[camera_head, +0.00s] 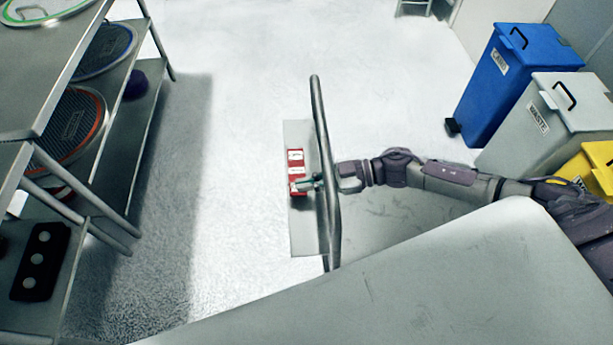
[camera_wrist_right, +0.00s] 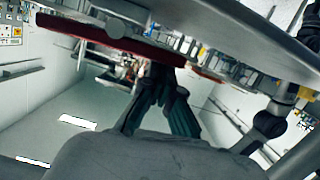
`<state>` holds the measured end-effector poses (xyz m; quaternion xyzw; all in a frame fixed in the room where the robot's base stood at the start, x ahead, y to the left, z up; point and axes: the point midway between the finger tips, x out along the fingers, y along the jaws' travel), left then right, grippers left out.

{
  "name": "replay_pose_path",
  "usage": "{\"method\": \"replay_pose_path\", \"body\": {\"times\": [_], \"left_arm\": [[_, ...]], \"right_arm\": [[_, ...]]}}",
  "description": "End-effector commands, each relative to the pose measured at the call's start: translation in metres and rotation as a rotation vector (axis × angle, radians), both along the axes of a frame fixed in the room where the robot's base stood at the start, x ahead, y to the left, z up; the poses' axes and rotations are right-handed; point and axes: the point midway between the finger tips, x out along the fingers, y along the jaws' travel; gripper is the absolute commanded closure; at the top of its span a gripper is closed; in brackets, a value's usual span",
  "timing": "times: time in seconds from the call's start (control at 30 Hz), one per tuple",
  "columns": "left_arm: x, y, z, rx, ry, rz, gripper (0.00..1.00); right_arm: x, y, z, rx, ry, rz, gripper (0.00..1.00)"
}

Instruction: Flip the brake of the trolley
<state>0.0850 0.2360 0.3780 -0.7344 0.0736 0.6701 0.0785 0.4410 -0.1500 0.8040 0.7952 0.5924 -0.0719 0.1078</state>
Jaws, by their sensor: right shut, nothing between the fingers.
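The trolley's upright handle bar (camera_head: 325,150) stands in the middle of the head view. Beside it is a narrow grey plate (camera_head: 305,238) bearing a red brake part with white labels (camera_head: 295,158). My right gripper (camera_head: 308,183) reaches in from the right, past the handle bar, to the lower end of the red part. In the right wrist view its dark green fingers (camera_wrist_right: 162,88) are together and empty, with their tips close to the underside of a red bar (camera_wrist_right: 110,38). I cannot tell whether they touch it. My left gripper is not in view.
A metal rack (camera_head: 120,108) with round sieves stands on the left. Blue (camera_head: 505,80), grey (camera_head: 560,118) and yellow (camera_head: 597,160) bins stand on the right. A broad grey surface (camera_head: 400,285) fills the bottom. The floor (camera_head: 235,80) between rack and trolley is clear.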

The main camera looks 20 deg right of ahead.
Motion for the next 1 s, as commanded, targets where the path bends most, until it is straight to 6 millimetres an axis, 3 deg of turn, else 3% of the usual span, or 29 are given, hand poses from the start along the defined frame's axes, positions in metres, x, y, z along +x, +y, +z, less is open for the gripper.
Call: {"method": "replay_pose_path", "body": {"times": [0.2, 1.0], "left_arm": [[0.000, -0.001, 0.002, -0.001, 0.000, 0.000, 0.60], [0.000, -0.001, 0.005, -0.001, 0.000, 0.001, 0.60]], "right_arm": [[-0.004, 0.001, -0.007, -0.032, -0.111, 0.000, 1.00], [-0.006, 0.002, -0.012, -0.030, -0.106, 0.001, 1.00]]}}
